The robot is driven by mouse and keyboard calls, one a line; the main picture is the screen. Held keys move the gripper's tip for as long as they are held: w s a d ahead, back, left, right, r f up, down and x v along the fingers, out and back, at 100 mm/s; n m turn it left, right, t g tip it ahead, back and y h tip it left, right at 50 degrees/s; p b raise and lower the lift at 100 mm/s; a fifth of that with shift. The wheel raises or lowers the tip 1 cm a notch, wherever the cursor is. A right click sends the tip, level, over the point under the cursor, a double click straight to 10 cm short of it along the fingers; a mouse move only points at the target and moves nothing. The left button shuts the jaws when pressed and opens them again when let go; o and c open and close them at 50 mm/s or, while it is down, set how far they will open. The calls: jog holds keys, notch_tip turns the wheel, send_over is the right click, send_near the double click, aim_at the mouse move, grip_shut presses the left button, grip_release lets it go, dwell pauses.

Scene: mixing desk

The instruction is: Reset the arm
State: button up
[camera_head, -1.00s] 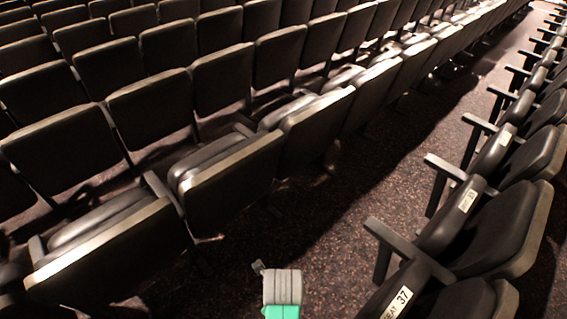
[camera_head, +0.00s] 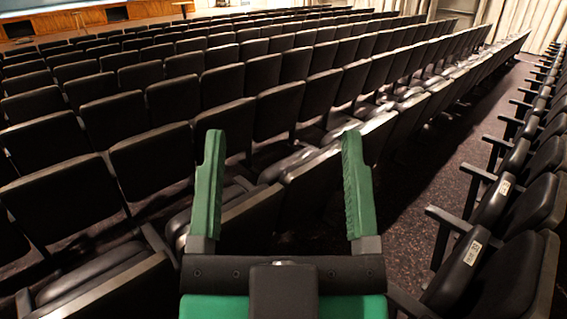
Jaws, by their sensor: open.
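My gripper (camera_head: 281,188) is at the bottom centre of the head view, with its two green fingers pointing up and spread wide apart. It is open, and nothing is held between the fingers. Rows of dark seats show behind the gap between them. The gripper's dark crossbar and green body fill the bottom edge and hide part of the nearest seats and floor. No mixing desk is in view.
Rows of black auditorium seats (camera_head: 172,158) fill the left and middle. More seats (camera_head: 505,268) with armrests line the right. A dark speckled aisle floor (camera_head: 430,180) runs between them. A wooden stage front (camera_head: 75,24) and pale curtains (camera_head: 525,20) are at the back.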

notch_tip(320, 180, up, 36)
jog(key=p, duration=3.6)
jog(key=shift+a, duration=0.2)
